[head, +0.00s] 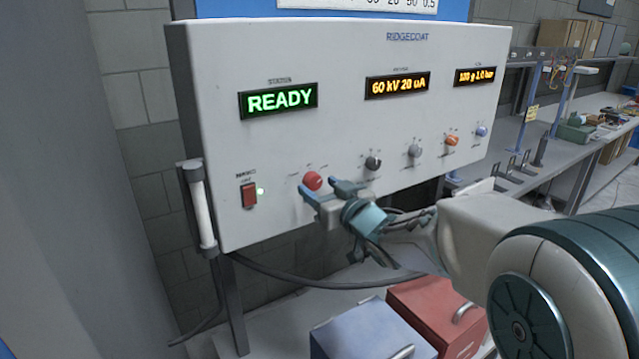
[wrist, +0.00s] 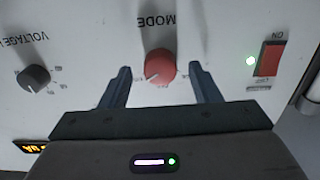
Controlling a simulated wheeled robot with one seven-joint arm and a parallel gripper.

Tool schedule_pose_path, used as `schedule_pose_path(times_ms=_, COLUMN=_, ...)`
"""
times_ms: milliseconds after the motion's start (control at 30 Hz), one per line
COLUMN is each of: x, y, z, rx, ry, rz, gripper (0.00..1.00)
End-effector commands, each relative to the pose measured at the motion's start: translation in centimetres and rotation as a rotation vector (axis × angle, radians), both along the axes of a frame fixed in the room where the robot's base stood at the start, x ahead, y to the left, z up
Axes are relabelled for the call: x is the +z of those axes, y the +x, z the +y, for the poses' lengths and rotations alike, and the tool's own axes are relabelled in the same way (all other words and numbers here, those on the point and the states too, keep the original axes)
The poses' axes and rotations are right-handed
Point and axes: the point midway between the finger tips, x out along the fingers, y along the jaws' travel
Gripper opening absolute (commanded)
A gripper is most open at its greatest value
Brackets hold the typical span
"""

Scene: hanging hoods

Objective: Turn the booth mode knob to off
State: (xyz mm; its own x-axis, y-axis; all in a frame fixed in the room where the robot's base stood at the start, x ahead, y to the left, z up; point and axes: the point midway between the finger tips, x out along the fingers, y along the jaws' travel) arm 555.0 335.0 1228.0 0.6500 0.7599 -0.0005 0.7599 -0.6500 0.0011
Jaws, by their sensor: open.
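The booth mode knob is a red round knob (head: 313,180) low on the white control panel (head: 340,130). In the wrist view the same red knob (wrist: 160,64) sits by the label MODE, which appears upside down. A pale pointer mark shows on its lower left edge there; the small position words are too small to read. My gripper (head: 325,188) is open in front of the panel at the knob. In the wrist view its two fingers (wrist: 160,76) stand one on each side of the knob, with visible gaps.
A red rocker switch (head: 249,195) with a green light is left of the knob. A dark voltage knob (head: 373,162) and several other knobs run to the right. The status display (head: 278,101) reads READY. Blue (head: 370,332) and red boxes (head: 435,310) stand below.

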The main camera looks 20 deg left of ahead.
Motion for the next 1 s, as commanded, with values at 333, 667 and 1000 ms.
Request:
schedule_pose_path(times_ms=333, x=-0.03, y=0.68, z=0.83, rx=0.0, ry=0.0, rz=0.0, gripper=0.57)
schedule_pose_path(times_ms=667, x=-0.02, y=0.66, z=0.8, rx=0.0, ry=0.0, rz=0.0, gripper=0.12)
schedule_pose_path(times_ms=1000, x=-0.22, y=0.66, z=0.77, rx=0.0, ry=-0.028, rz=-0.037, gripper=0.12)
